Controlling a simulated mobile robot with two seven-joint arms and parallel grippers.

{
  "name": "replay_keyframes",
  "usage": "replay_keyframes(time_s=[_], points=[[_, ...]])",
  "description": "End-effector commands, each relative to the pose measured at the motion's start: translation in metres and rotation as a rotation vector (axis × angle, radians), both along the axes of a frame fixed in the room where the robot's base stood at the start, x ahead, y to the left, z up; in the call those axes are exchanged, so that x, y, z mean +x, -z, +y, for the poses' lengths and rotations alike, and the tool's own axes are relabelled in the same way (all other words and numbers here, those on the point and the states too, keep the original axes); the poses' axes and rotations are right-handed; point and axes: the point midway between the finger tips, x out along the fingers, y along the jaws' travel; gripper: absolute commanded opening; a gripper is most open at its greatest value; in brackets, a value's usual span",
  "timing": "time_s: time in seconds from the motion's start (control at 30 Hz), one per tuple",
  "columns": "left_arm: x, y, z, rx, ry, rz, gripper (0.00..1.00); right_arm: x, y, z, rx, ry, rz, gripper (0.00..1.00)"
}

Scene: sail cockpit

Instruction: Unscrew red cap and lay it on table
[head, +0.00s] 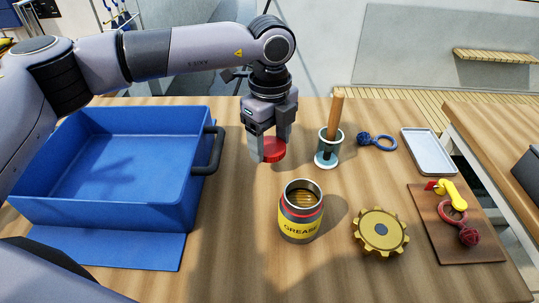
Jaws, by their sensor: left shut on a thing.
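The red cap (272,150) is between the fingers of my left gripper (268,153), which is shut on it. The gripper points down at or just above the wooden table (250,240); I cannot tell whether the cap touches the wood. The grease can (300,222) stands upright and open in front of the gripper, with a yellow label and a red band. The cap is apart from the can, behind it and to its left. My right gripper is not in view.
A blue bin (105,210) with a dark handle stands left. A cup (327,157) holding a wooden stick is just right of the gripper. A yellow gear (380,231), blue ring (377,142), white tray (428,152) and brown board (448,240) with small items lie right.

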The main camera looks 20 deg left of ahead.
Motion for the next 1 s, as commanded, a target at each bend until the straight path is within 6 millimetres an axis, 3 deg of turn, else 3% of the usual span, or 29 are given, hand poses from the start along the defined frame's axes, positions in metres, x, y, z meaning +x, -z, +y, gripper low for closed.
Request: replay_keyframes(time_s=[0.33, 0.73, 0.77, 0.8, 1.0], points=[[0.0, 0.042, 0.0, 0.001, 0.0, 0.002, 0.28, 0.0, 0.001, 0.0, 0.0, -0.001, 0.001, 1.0], [0.0, 0.049, 0.0, 0.0, 0.001, 0.0, 0.28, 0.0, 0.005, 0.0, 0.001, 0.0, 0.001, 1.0], [0.0, 0.047, 0.0, 0.0, 0.001, 0.0, 0.74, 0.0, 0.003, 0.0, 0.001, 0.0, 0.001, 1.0], [0.0, 0.047, 0.0, 0.0, 0.001, 0.0, 0.87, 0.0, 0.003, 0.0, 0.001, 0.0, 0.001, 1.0], [0.0, 0.047, 0.0, 0.0, 0.001, 0.0, 0.9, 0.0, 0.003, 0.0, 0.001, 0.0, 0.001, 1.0]])
